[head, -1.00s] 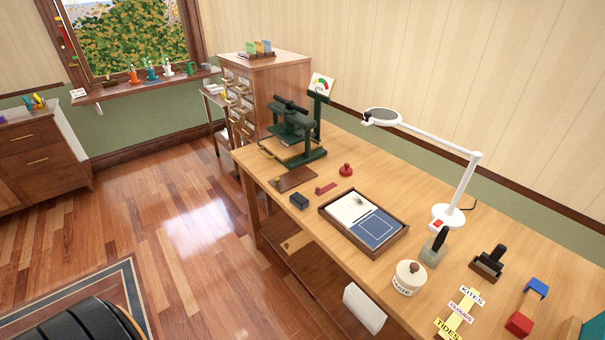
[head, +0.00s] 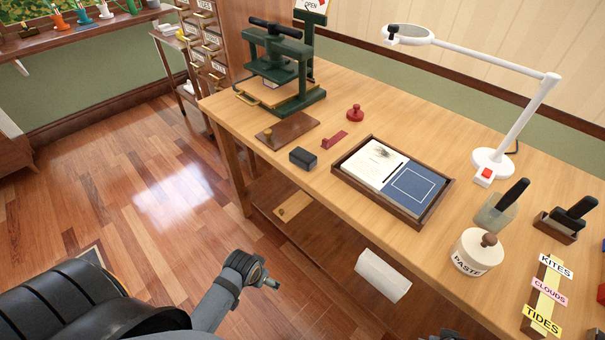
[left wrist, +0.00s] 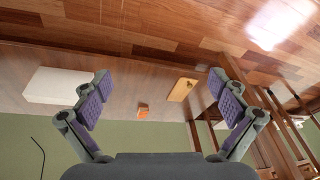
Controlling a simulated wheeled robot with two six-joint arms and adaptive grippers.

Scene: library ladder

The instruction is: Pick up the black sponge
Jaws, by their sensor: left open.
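The black sponge (head: 303,158) looks like a small dark block lying near the front edge of the wooden table (head: 330,135), between the brown board and the framed tray. My left arm comes in low from the left in the head view, below the table's front edge. Its fingers are not clear there. In the left wrist view my left gripper (left wrist: 165,95) is open, with purple-padded fingers spread wide and nothing between them. That view faces the space under the table, and the sponge is not seen in it. My right gripper is not recognisable in either view.
Close to the sponge are a brown board (head: 287,131), a red strip (head: 334,140), a red knobbed piece (head: 355,113) and the tray (head: 439,208). A green press (head: 275,65) stands behind. A white box (head: 383,276) sits below the front edge; it also shows in the wrist view (left wrist: 57,86).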

